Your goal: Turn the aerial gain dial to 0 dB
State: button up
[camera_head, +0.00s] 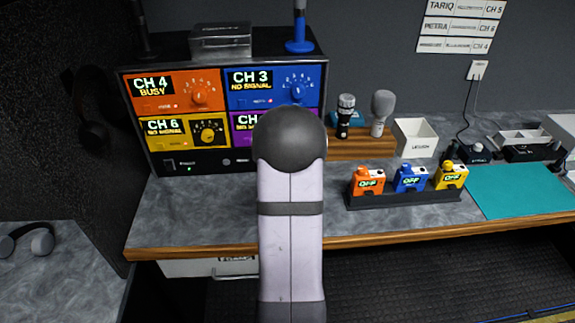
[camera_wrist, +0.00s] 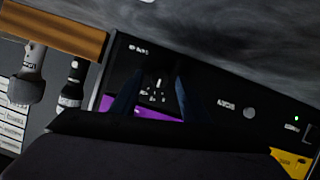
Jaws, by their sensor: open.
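The rack's black bottom strip carries a dark dial (camera_wrist: 157,82) with small white marks beside it, seen in the wrist view. It is likely the aerial gain dial; its small labels and its pointer are too blurred to read. My gripper (camera_wrist: 156,88) is open, with one dark finger on each side of the dial. I cannot tell whether the fingers touch it. In the head view my arm hides this part of the strip and my gripper.
The rack (camera_head: 195,163) has orange, blue, yellow and purple panels with their own dials. A small round knob (camera_wrist: 249,113) and a green light sit along the same strip. Microphones (camera_head: 345,115) stand on a wooden block right of the rack.

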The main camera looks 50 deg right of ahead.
jog(key=shift+w+d+f, duration=0.1)
jog(key=shift+w+d, duration=0.05)
jog(key=shift+c, duration=0.7)
grip_shut()
jog(key=c, duration=0.9)
grip_release()
jog(key=shift+w+f+n+h+b, duration=0.15)
jog(key=shift+n+h+b, duration=0.15)
jog(key=shift+n+b, duration=0.35)
jog(key=shift+n+g+b, duration=0.35)
jog(key=shift+g, duration=0.05)
jog(key=o, duration=1)
jog(key=shift+o, duration=0.2)
